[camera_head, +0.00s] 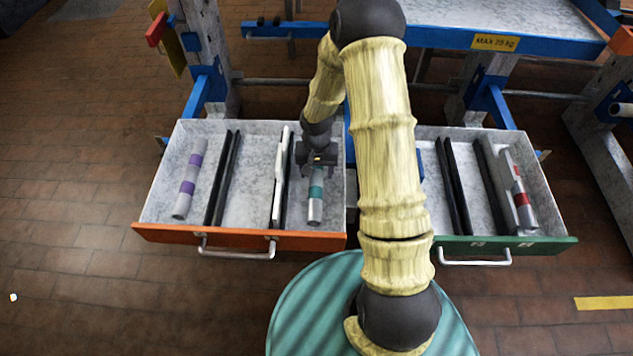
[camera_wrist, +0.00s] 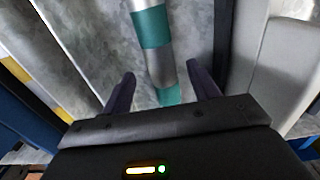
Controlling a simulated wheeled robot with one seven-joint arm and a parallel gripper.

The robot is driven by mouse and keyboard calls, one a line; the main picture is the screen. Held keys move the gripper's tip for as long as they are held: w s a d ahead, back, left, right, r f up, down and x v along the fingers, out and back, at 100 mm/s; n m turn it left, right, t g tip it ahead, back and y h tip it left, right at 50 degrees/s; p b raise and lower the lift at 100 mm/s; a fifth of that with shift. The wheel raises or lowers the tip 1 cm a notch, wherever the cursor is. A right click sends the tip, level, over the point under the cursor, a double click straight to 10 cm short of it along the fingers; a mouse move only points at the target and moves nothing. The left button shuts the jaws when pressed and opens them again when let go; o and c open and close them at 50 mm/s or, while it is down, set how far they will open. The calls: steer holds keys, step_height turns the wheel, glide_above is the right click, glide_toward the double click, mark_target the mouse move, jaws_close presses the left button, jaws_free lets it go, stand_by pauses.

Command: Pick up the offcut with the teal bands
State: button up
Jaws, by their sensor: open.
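The offcut with the teal bands (camera_head: 316,205) is a grey cylinder lying in the right compartment of the orange-fronted drawer (camera_head: 240,237). In the wrist view the offcut (camera_wrist: 160,68) runs down the middle, with two teal bands visible. My gripper (camera_head: 317,168) is over its far end. In the wrist view its two dark fingers (camera_wrist: 160,82) are apart, one on each side of the offcut. The offcut's far end is partly hidden by my gripper in the head view. I cannot tell how high the fingertips are above the drawer floor.
A purple-banded offcut (camera_head: 189,180) lies in the drawer's left compartment. A white part (camera_head: 280,178) stands beside the black divider, close to the gripper. The green-fronted drawer (camera_head: 505,247) at right holds a red-banded offcut (camera_head: 522,200). A blue-edged bench (camera_head: 450,38) is behind.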

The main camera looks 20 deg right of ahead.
mark_target(316, 177)
step_height(316, 177, down, 3)
steer(key=shift+f+b, duration=0.2)
steer(key=shift+b, duration=0.4)
steer(key=shift+r, duration=0.1)
steer(key=shift+w, duration=0.1)
steer(key=c, duration=1.2)
steer(key=shift+o, duration=0.2)
steer(key=shift+r+p, duration=2.35)
steer(key=shift+r, duration=2.65)
